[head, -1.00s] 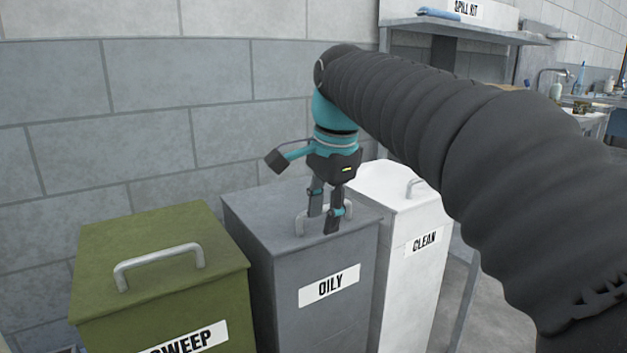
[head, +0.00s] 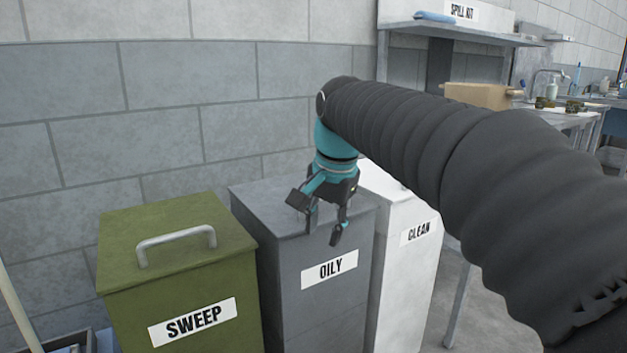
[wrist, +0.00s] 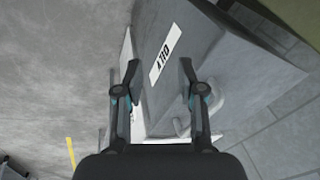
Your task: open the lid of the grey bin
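The grey bin (head: 320,300) labelled OILY stands between a green and a white bin, and its flat lid (head: 262,203) looks shut. My gripper (head: 324,234) is open and empty, over the front part of the lid, with its fingers pointing down near the front top edge. In the wrist view the bin (wrist: 205,55) and its label show beyond my open fingers (wrist: 159,70). In the head view my gripper hides the handle.
The green SWEEP bin (head: 180,285) with a bar handle stands close on the left. The white CLEAN bin (head: 408,270) stands close on the right, partly behind my arm. A block wall (head: 180,110) is behind. A steel shelf (head: 470,33) and a cardboard box (head: 480,95) are at the back right.

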